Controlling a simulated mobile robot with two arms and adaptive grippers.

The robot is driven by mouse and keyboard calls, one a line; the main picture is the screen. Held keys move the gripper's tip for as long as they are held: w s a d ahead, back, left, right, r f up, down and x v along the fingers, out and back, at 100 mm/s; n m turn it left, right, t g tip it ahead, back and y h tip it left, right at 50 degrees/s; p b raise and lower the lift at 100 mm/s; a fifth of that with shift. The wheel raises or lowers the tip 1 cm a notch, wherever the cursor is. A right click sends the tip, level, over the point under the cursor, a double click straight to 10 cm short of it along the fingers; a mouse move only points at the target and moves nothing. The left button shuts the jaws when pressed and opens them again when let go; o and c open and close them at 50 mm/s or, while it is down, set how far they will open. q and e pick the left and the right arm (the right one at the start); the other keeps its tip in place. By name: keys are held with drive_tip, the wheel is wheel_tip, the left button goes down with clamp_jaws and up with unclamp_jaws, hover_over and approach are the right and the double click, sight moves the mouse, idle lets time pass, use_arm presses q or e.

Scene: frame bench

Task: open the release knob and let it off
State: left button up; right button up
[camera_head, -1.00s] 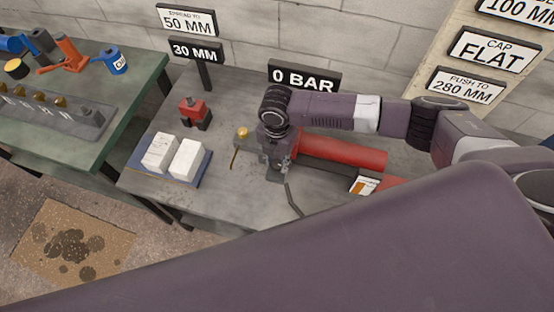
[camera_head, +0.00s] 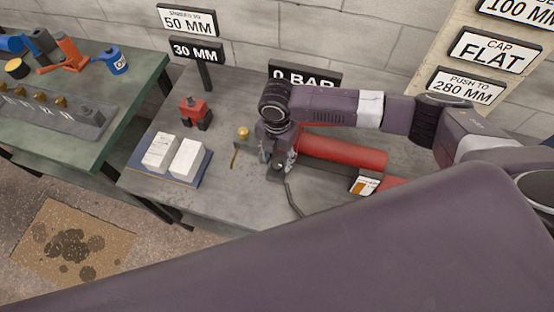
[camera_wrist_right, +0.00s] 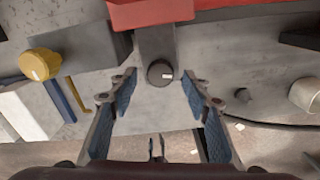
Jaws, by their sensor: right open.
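A dark round knob (camera_wrist_right: 160,72) with a small pale mark sits on the end of a grey block in the right wrist view, under the red pump body (camera_wrist_right: 150,12). My right gripper (camera_wrist_right: 158,92) is open, its blue-padded fingers on either side of the knob with visible gaps. Whether the fingers reach the knob's depth is unclear. In the head view my right gripper (camera_head: 277,166) points down at the left end of the red cylinder (camera_head: 345,154) and hides the knob. My left gripper is not in view.
A yellow knob (camera_wrist_right: 40,64) stands left of the gripper; it also shows in the head view (camera_head: 243,133). White blocks (camera_head: 186,158) on a blue plate and a red-black part (camera_head: 195,113) lie further left. A dark hose (camera_wrist_right: 265,124) runs to the right.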

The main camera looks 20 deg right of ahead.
sight(277, 164)
wheel_tip(277, 164, up, 10)
idle(0.3)
idle(0.5)
